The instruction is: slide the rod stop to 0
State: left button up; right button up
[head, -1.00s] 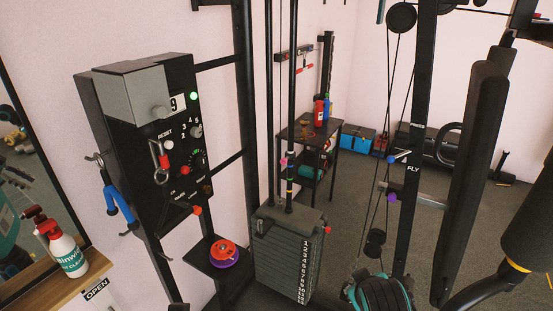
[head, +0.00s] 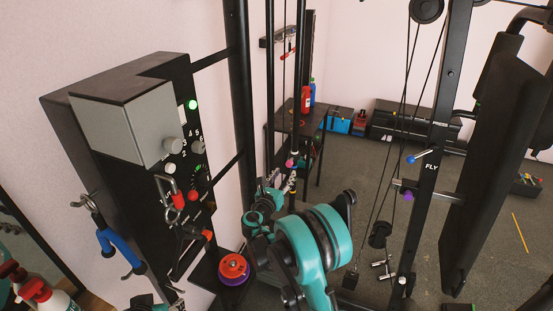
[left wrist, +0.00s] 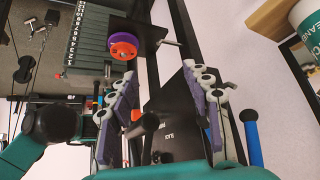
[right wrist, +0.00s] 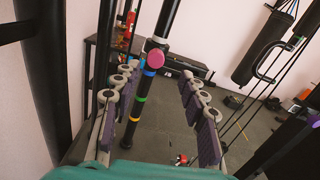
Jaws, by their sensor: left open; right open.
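The rod stop is a black collar with a pink knob (right wrist: 157,60) on an upright black rod (right wrist: 168,18) in the right wrist view. Blue, green and orange bands show on the rod below it. In the head view the pink knob (head: 289,163) sits just above my right gripper (head: 284,184). My right gripper (right wrist: 157,80) is open, with its fingers on either side of the rod in its wrist view; I cannot tell whether they touch it. My left gripper (left wrist: 160,76) is open and empty near the black control box. No 0 mark is readable.
The control box (head: 120,125) with knobs and a red carabiner stands at the left. Orange and purple discs (head: 233,268) rest on a small shelf. A numbered weight stack (left wrist: 92,35) shows in the left wrist view. Cables and a padded post (head: 490,160) stand at the right.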

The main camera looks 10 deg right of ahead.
aim_at(288, 165)
jog(key=shift+n, duration=0.3)
jog(key=x, duration=0.5)
jog(key=b+x, duration=0.1)
jog(key=x, duration=0.2)
jog(key=shift+w+a, duration=0.15)
jog(key=shift+a, duration=0.15)
jog(key=shift+f, duration=0.1)
grip_shut()
